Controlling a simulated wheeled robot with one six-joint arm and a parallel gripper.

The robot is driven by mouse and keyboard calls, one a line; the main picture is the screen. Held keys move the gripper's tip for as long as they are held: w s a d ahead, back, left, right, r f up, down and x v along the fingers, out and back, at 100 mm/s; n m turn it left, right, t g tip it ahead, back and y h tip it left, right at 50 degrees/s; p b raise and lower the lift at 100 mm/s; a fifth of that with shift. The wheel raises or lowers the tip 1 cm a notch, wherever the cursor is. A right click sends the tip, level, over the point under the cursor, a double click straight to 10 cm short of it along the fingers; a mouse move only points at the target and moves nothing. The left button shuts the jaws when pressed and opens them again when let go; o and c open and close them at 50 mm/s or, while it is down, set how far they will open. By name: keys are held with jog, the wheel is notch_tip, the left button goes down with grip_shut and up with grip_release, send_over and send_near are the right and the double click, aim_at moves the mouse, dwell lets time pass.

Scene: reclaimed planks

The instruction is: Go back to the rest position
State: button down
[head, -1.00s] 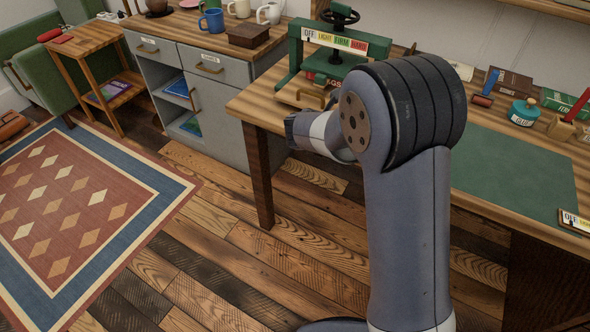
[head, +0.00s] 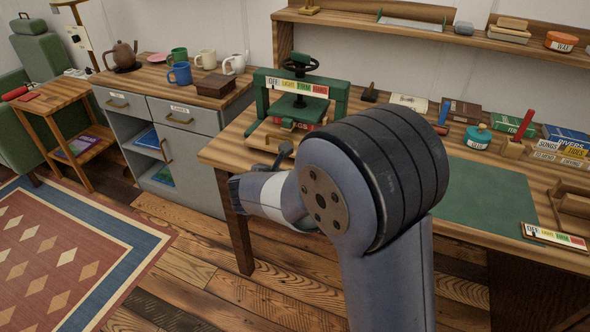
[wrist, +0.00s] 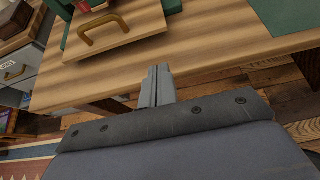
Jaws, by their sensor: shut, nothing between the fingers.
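My gripper (wrist: 157,86) shows in the wrist view with its two fingers together and nothing between them. It is over the front edge of the wooden workbench (wrist: 215,35), close to a board with a brass handle (wrist: 102,30). In the head view my arm's large joint covers part of the bench, and the fingertips are hidden or too small to make out near the left end of the workbench (head: 232,150). The green press (head: 298,100) with a black wheel stands on the bench just beyond my arm.
A grey cabinet (head: 203,121) with mugs, a teapot and a brown box on top stands left of the bench. A green mat (head: 485,205), books (head: 566,140) and a glue pot (head: 477,137) are on the bench. The floor (head: 175,270) between the rug (head: 70,255) and bench is clear.

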jog(key=shift+v, duration=1.65)
jog(key=shift+f, duration=0.1)
